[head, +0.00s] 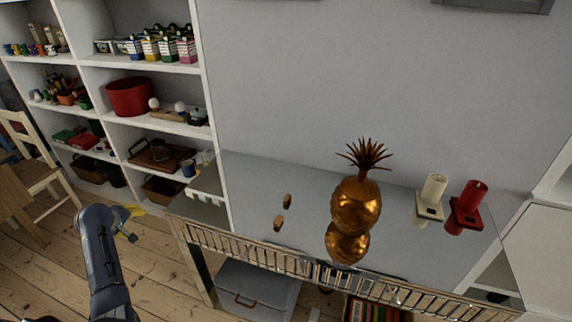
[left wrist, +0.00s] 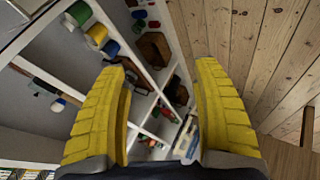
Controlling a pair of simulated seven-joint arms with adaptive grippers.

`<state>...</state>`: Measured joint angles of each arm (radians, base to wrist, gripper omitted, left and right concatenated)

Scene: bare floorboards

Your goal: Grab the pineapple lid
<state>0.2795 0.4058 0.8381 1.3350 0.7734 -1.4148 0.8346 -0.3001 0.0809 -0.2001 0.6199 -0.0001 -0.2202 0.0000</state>
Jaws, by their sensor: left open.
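A shiny gold pineapple (head: 356,205) with a dark spiky leaf lid (head: 365,156) stands upright on a reflective tabletop (head: 260,200). The lid sits on top of the gold body, and the tabletop mirrors the body below it. My left gripper (head: 132,222) is at the left of the head view, low and well apart from the pineapple. In the left wrist view its two yellow fingers (left wrist: 162,115) are spread wide with nothing between them. The pineapple does not show in the left wrist view. My right gripper is not in view.
A white candle (head: 433,191) and a red candle (head: 470,200) stand on holders right of the pineapple. A metal rail (head: 290,256) runs along the table's front edge. White shelves (head: 145,75) stand behind my left arm.

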